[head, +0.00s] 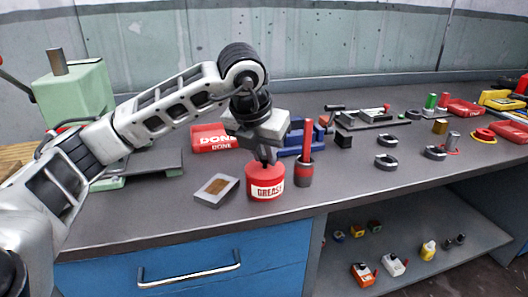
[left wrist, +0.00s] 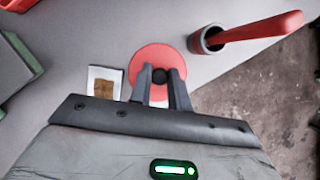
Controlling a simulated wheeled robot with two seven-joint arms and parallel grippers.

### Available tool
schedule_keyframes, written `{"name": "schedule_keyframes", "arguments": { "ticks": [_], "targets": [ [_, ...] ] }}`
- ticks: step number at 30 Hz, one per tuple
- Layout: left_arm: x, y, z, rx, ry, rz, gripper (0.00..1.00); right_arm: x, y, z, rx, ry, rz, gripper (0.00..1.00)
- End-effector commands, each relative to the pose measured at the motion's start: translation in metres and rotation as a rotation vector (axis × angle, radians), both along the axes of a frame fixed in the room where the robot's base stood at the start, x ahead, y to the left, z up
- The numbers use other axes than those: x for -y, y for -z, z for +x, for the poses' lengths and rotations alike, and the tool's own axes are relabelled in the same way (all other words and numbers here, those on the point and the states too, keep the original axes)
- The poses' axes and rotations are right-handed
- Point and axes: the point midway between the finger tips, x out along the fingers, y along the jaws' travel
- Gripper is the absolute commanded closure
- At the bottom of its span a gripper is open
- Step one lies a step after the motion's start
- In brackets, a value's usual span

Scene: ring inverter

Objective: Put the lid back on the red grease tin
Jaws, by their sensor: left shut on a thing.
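The red grease tin (head: 266,188), with a white GREASE label, stands upright near the front edge of the bench. My left gripper (head: 266,160) points straight down over it. In the left wrist view its two fingers (left wrist: 160,80) are shut on the black knob (left wrist: 159,76) of the round red lid (left wrist: 150,58). The lid is at the top of the tin; I cannot tell whether it is fully seated. The lid hides the tin's opening. My right gripper is not in view.
A grey tray with a brown block (head: 216,189) lies left of the tin. A dark cup with a red-handled tool (head: 305,165) stands close on the right. A red DONE box (head: 213,138) is behind. Bare bench lies in front, above a blue drawer (head: 190,262).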

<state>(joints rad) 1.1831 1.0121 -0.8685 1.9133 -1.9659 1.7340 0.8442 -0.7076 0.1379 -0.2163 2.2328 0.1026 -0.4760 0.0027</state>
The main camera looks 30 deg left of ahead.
Motion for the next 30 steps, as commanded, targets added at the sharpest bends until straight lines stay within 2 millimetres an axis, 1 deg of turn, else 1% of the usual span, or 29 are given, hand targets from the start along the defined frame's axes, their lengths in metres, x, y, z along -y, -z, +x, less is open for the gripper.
{"name": "schedule_keyframes", "arguments": {
  "ticks": [28, 29, 30],
  "targets": [
    [0.0001, 0.0001, 0.0002, 0.000, 0.000, 0.000, 1.00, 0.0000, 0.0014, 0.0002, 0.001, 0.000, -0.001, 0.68],
    [0.0001, 0.0002, 0.0001, 0.000, 0.000, 0.000, 0.73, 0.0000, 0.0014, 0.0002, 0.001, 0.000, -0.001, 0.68],
    [0.0001, 0.0003, 0.0001, 0.000, 0.000, 0.000, 0.62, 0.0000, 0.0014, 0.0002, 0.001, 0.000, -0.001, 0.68]
  ]
}}
